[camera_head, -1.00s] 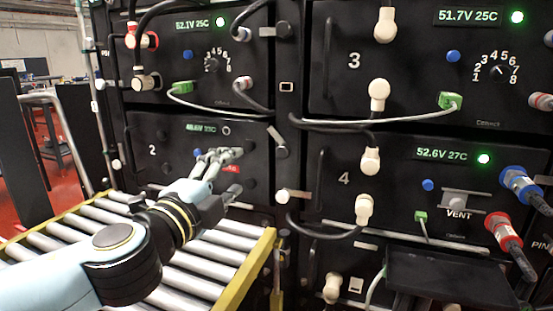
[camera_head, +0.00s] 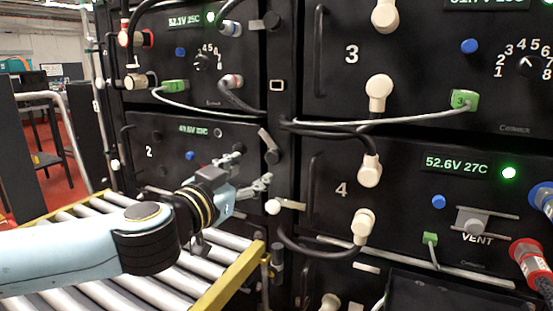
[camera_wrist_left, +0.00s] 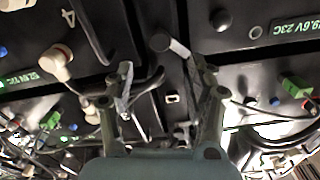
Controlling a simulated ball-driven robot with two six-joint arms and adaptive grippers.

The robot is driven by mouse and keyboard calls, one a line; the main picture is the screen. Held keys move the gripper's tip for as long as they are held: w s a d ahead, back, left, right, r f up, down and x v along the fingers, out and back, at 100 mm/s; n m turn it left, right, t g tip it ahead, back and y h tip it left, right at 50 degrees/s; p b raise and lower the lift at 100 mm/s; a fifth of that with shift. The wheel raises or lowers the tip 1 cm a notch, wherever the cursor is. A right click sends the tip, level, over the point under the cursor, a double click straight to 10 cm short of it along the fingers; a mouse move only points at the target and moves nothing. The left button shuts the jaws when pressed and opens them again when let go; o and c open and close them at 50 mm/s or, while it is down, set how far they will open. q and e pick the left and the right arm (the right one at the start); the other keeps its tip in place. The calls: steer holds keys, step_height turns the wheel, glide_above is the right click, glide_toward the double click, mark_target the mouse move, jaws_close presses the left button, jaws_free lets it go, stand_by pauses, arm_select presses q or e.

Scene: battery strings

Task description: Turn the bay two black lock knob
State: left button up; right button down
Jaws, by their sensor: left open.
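Bay two (camera_head: 165,125) is the black module at the lower left, marked 2. Its black lock knob (camera_head: 272,157) is at its right edge, with a grey lever (camera_head: 266,138) slanting up and left from it. My left gripper (camera_head: 253,168) is open and empty just left of and below the knob. In the left wrist view, which looks upside down, the lock knob (camera_wrist_left: 160,42) and its lever (camera_wrist_left: 180,48) lie beyond the open fingertips (camera_wrist_left: 161,68). The gap between fingers and knob is hard to judge. My right gripper is not in view.
A roller conveyor (camera_head: 90,215) with a yellow rail (camera_head: 228,280) lies below my left arm.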

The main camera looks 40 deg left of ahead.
mark_target(271, 158)
arm_select(q)
steer(key=x, duration=0.5)
steer(key=shift+b, duration=0.35)
steer(key=x, duration=0.4)
steer(key=shift+w+b, duration=0.3)
steer(key=shift+w, duration=0.15)
steer(key=shift+a, duration=0.1)
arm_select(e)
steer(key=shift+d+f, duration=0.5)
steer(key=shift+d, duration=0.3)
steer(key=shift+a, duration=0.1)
arm_select(q)
jaws_close()
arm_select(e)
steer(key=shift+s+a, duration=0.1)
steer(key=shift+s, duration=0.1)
